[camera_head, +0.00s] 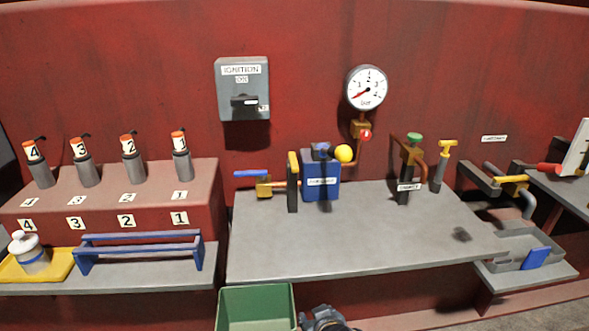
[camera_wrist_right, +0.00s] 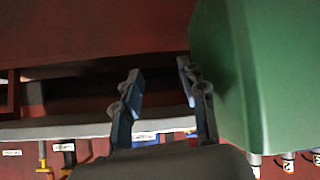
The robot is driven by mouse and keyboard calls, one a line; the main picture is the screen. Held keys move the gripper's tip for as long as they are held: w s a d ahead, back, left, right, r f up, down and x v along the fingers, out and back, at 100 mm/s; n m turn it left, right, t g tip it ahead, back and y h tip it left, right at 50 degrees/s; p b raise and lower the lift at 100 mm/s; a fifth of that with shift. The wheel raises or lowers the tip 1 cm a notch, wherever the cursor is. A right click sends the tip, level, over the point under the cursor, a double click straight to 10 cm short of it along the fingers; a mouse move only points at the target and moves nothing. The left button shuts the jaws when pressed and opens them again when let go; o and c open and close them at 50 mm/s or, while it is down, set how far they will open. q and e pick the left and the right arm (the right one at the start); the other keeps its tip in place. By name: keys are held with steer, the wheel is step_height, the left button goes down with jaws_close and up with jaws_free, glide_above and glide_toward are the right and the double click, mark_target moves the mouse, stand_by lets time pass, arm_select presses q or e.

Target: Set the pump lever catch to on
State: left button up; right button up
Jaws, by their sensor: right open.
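A blue box (camera_head: 321,184) with a small white label, its text too small to read, stands on the grey bench below the red wall; it looks like the pump. A yellow ball (camera_head: 344,153) sits at its upper right, and a dark block tops it. An upright black lever with a yellow top (camera_head: 293,172) stands just left of it. I cannot tell which part is the catch or how it is set. My right gripper (camera_head: 325,318) shows at the bottom edge, below the bench and away from the box. The right wrist view shows its fingers (camera_wrist_right: 160,72) apart and empty. My left gripper is not in view.
A green bin (camera_head: 256,308) is left of my right gripper, close beside it in the wrist view (camera_wrist_right: 235,75). The grey bench's front edge (camera_head: 350,272) lies between gripper and box. A blue-handled valve (camera_head: 252,174) and a green-knobbed fitting (camera_head: 413,139) flank the box.

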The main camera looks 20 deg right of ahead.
steer(key=r, duration=0.3)
steer(key=w+d+r+t, duration=0.1)
steer(key=r, duration=0.2)
steer(key=w+r+m+t+h, duration=0.1)
steer(key=r, duration=0.2)
steer(key=shift+w+d+b, duration=0.15)
steer(key=shift+w+b, duration=0.1)
steer(key=shift+b, duration=0.05)
steer(key=m+t+h, duration=0.2)
steer(key=t, duration=0.4)
glide_toward(295, 170)
steer(key=p+x, duration=0.1)
steer(key=x, duration=1.2)
jaws_close()
